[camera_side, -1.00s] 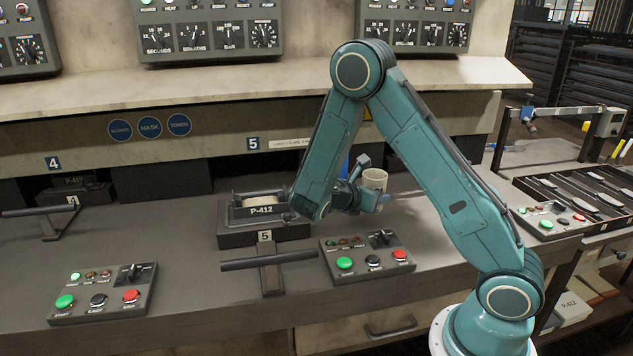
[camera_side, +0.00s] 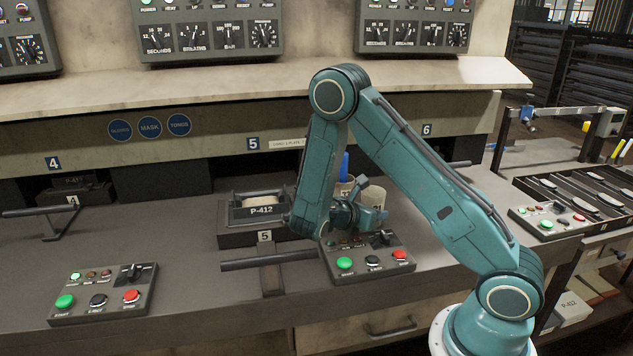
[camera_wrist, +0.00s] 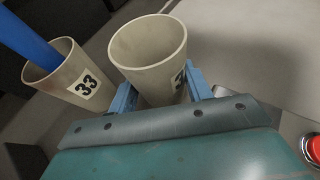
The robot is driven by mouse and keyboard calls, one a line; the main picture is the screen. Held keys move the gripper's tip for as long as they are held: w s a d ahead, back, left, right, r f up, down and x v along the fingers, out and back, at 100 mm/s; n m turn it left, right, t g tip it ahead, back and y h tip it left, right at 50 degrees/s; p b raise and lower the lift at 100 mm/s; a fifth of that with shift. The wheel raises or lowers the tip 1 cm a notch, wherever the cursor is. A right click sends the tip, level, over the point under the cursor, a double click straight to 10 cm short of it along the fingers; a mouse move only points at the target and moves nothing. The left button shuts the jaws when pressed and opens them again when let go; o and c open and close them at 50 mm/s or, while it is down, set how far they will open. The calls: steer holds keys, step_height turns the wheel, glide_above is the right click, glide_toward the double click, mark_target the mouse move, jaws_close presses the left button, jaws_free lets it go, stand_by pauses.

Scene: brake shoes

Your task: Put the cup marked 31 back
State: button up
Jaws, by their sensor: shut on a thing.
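My gripper (camera_side: 362,216) is shut on a pale beige cup (camera_side: 375,196), which looks empty and roughly upright. In the wrist view this cup (camera_wrist: 147,62) sits between my two blue fingers (camera_wrist: 160,88); its dark label is partly covered, so I cannot read the number. A second cup (camera_wrist: 66,78), marked 33, stands to its left with a blue object (camera_wrist: 28,38) in it. In the side view that cup (camera_side: 343,189) is partly behind my arm. A gap shows between the two cups in the wrist view. Whether the held cup touches the bench is hidden.
A control box (camera_side: 368,260) with green, black and red buttons lies just in front of my gripper. The P-412 press unit (camera_side: 262,235) and its handle (camera_side: 268,260) are to the left. A tray of tools (camera_side: 580,195) is at the right.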

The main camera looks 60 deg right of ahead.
steer(key=shift+f, duration=0.15)
steer(key=o, duration=1.1)
steer(key=shift+c, duration=0.2)
steer(key=shift+r, duration=0.2)
steer(key=shift+v, duration=6)
